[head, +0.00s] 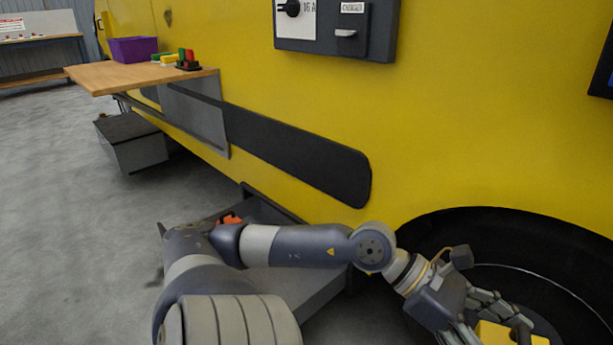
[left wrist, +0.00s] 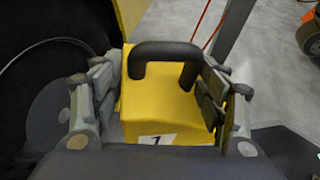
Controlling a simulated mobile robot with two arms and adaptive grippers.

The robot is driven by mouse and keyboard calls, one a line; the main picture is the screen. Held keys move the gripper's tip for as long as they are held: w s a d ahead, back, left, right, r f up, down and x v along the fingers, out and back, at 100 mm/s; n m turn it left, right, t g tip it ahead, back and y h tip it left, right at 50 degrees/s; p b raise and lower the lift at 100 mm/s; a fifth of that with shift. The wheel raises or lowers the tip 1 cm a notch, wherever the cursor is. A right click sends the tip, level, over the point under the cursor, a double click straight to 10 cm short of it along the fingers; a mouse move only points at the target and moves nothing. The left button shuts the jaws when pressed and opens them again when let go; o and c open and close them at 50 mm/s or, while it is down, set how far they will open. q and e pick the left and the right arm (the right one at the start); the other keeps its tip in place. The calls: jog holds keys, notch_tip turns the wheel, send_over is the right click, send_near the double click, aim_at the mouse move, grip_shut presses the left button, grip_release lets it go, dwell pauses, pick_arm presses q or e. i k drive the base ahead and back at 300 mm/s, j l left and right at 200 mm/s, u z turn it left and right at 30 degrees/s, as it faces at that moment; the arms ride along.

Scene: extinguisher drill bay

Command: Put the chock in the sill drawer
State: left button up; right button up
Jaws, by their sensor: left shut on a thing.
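The chock (left wrist: 160,105) is a yellow block with a black handle on top and a white label reading 1. My left gripper (left wrist: 162,82) is shut on it, with a finger assembly along each side. In the head view the gripper (head: 490,318) is at the lower right by the wheel arch, and part of the yellow chock (head: 508,335) shows at the bottom edge. The sill drawer (head: 290,283) is grey and stands pulled out low beside the yellow vehicle, left of the gripper. My left arm hides much of it. My right gripper is not in view.
An orange thing (head: 231,218) shows at the drawer's far end. A black wheel arch (head: 480,228) is behind my gripper. A wooden shelf (head: 120,77) carries a purple bin (head: 133,49) and small coloured items. A grey step box (head: 132,143) is below. The floor at left is clear.

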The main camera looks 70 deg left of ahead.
aim_at(287, 305)
jog(key=k+j+z, duration=0.2)
jog(key=j, duration=0.25)
jog(key=k+j+z, duration=0.2)
jog(key=j, duration=0.25)
jog(key=k+j+z, duration=0.25)
jog(key=j, duration=0.2)
jog(key=k+j+z, duration=0.2)
jog(key=k+j, duration=0.45)
jog(key=j, duration=0.2)
jog(key=k+j, duration=0.5)
jog(key=i+j+z, duration=0.05)
jog(key=j, duration=0.1)
